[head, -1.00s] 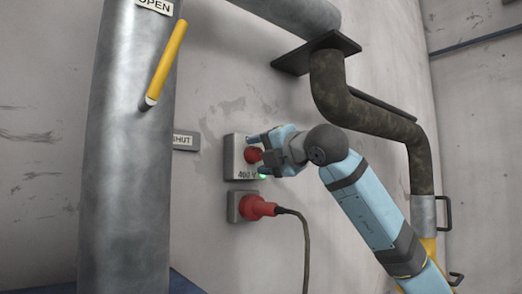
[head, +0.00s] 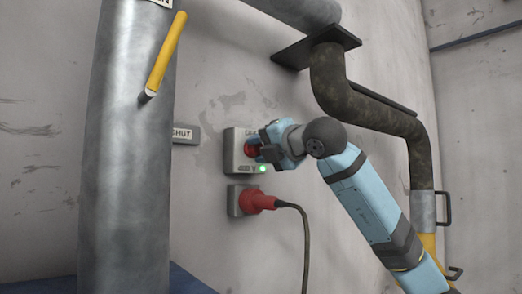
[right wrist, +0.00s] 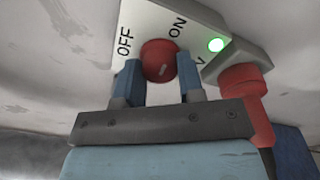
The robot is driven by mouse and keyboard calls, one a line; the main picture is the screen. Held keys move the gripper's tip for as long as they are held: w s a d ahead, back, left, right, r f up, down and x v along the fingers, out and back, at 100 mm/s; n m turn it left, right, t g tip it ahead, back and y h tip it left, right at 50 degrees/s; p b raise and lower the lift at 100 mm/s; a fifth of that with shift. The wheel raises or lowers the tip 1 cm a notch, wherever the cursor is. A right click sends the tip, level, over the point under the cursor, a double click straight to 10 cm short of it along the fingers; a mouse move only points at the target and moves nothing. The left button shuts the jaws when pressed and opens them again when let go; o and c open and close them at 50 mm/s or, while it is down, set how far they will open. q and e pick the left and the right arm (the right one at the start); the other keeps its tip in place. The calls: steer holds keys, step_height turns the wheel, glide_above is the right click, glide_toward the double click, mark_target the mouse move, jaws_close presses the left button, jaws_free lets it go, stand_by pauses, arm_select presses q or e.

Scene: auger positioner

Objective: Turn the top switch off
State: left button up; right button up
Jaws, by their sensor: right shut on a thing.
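The top switch is a red round knob (right wrist: 158,60) on a grey-white box (head: 233,152) on the wall. In the right wrist view the box reads OFF and ON beside the knob, and its green lamp (right wrist: 215,45) is lit; the lamp also shows in the head view (head: 262,169). My right gripper (head: 257,149) is shut on the knob, with one blue finger on each side of it in the right wrist view (right wrist: 159,80). The fingers partly hide the knob in the head view. My left gripper is not in view.
Below the box is a socket (head: 234,203) with a red plug (head: 258,201) and a hanging dark cable (head: 305,245). A thick metal pipe (head: 125,190) with a yellow lever (head: 166,52) stands at left. A dark bent pipe (head: 365,110) is behind my right arm.

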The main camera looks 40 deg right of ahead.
steer(key=n+b, duration=0.1)
steer(key=n, duration=0.5)
steer(key=shift+n+g, duration=0.3)
steer(key=n+h, duration=0.1)
steer(key=n, duration=0.3)
steer(key=shift+b, duration=0.3)
steer(key=n, duration=0.5)
steer(key=shift+n+h, duration=0.3)
steer(key=o, duration=0.9)
